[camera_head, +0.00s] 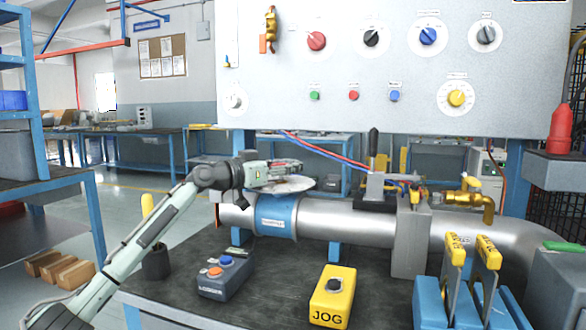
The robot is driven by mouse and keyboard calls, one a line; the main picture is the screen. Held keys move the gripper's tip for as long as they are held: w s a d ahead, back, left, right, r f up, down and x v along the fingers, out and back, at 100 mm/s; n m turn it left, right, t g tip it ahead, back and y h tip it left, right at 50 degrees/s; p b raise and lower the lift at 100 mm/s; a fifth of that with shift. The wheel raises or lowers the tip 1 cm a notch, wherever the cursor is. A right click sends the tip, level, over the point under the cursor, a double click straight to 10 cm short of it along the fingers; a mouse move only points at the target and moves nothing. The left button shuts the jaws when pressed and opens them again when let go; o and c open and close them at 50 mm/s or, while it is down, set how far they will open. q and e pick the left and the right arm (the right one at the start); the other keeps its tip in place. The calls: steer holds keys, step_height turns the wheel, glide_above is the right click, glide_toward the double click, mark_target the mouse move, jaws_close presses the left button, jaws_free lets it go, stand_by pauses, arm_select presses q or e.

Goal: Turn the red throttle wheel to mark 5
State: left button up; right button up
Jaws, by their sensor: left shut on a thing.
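A pale round plate (290,186) sits on top of the silver pipe, just above its blue collar (277,216). My left gripper (286,170) reaches in from the left and lies low over this plate. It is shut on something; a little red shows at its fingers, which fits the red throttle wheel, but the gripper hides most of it. The marks and the pointer cannot be read from here. My right gripper is not in view.
A grey button box (226,278) and a yellow JOG box (332,297) stand on the dark bench in front. Blue-based levers with yellow handles (487,253) stand at the right. A black-handled lever (374,150) rises behind the pipe. A white panel (400,75) with knobs hangs above.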

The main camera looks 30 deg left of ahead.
arm_select(q)
steer(key=shift+f, duration=0.1)
steer(key=o, duration=1.4)
steer(key=shift+s, duration=0.1)
steer(key=v, duration=1.1)
steer(key=shift+s+a, duration=0.15)
steer(key=shift+s, duration=0.2)
